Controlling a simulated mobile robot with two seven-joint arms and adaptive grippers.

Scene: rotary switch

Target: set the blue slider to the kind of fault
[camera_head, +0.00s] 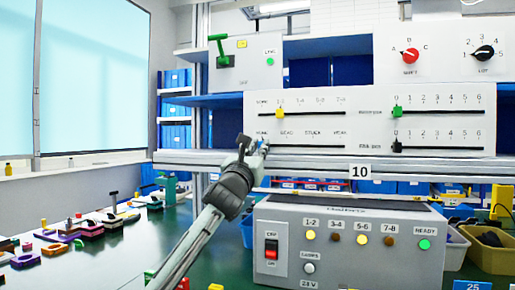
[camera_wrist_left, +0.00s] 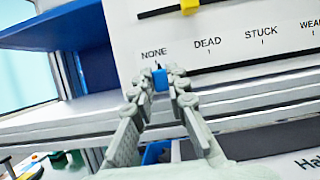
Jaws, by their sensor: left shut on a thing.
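The blue slider (camera_wrist_left: 159,80) is at the left end of its slot, under the label NONE, in the left wrist view. The labels DEAD, STUCK and one that seems to read WEAK follow to the right. My left gripper (camera_wrist_left: 160,77) is shut on the blue slider, with a finger on each side of it. In the head view my left gripper (camera_head: 250,146) reaches up to the left end of the lower slot and largely hides the slider. My right gripper is not in view.
A yellow slider (camera_head: 280,112) sits at 1-2 in the slot above. Green (camera_head: 397,111) and black (camera_head: 397,146) sliders are at 0 on the right. The grey box (camera_head: 345,250) below shows lamps 1-2 and 5-6 bright, 3-4 and 7-8 dim, READY green.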

